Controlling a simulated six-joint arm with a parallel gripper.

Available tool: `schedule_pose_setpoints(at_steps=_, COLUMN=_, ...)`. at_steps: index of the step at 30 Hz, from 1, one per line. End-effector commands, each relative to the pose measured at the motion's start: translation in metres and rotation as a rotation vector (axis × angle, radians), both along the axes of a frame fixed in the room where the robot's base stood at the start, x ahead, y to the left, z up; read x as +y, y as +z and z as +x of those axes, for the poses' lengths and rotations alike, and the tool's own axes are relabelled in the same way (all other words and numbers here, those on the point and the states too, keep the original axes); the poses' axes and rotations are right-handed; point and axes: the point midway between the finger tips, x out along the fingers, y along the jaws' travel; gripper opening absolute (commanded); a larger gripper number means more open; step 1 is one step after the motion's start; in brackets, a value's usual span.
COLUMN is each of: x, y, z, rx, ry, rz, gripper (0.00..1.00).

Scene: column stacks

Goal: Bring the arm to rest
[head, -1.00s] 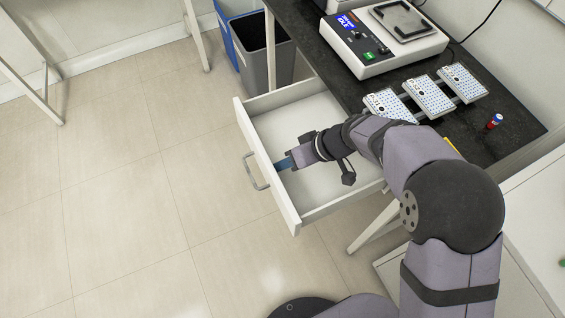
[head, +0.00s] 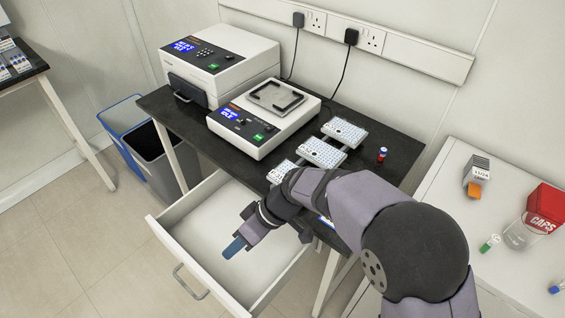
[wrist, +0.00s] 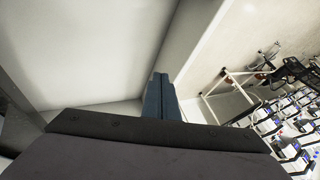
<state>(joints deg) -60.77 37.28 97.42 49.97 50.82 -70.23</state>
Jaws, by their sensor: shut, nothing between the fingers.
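My gripper (head: 233,247) is over the open white drawer (head: 166,236) under the black bench, with its blue fingers together and nothing between them. In the wrist view the shut blue fingers (wrist: 162,97) point toward pale drawer surfaces. No object is held. I cannot tell how high the fingertips are above the drawer floor. The drawer looks empty where it shows; my arm hides part of its right side.
The black bench (head: 215,147) carries a shaker (head: 265,143), a larger white device (head: 228,62), several white plates (head: 322,152) and a red-and-blue vial (head: 382,154). Bins (head: 150,150) stand left. A white table (head: 450,222) at right holds a red caps box (head: 544,208).

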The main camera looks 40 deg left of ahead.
Motion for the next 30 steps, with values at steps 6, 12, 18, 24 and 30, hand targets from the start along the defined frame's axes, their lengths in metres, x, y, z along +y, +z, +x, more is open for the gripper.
schedule_pose_setpoints(at_steps=6, x=-0.021, y=0.011, z=0.027, rx=-0.011, ry=-0.080, rz=-0.042, gripper=0.00)
schedule_pose_setpoints(at_steps=12, x=-0.094, y=0.037, z=0.092, rx=-0.031, ry=-0.326, rz=-0.171, gripper=0.00)
schedule_pose_setpoints(at_steps=18, x=-0.214, y=0.068, z=0.150, rx=-0.049, ry=-0.693, rz=-0.349, gripper=0.00)
schedule_pose_setpoints(at_steps=24, x=-0.343, y=0.096, z=0.164, rx=-0.053, ry=-1.092, rz=-0.521, gripper=0.00)
schedule_pose_setpoints(at_steps=30, x=-0.439, y=0.114, z=0.142, rx=-0.048, ry=-1.422, rz=-0.653, gripper=0.00)
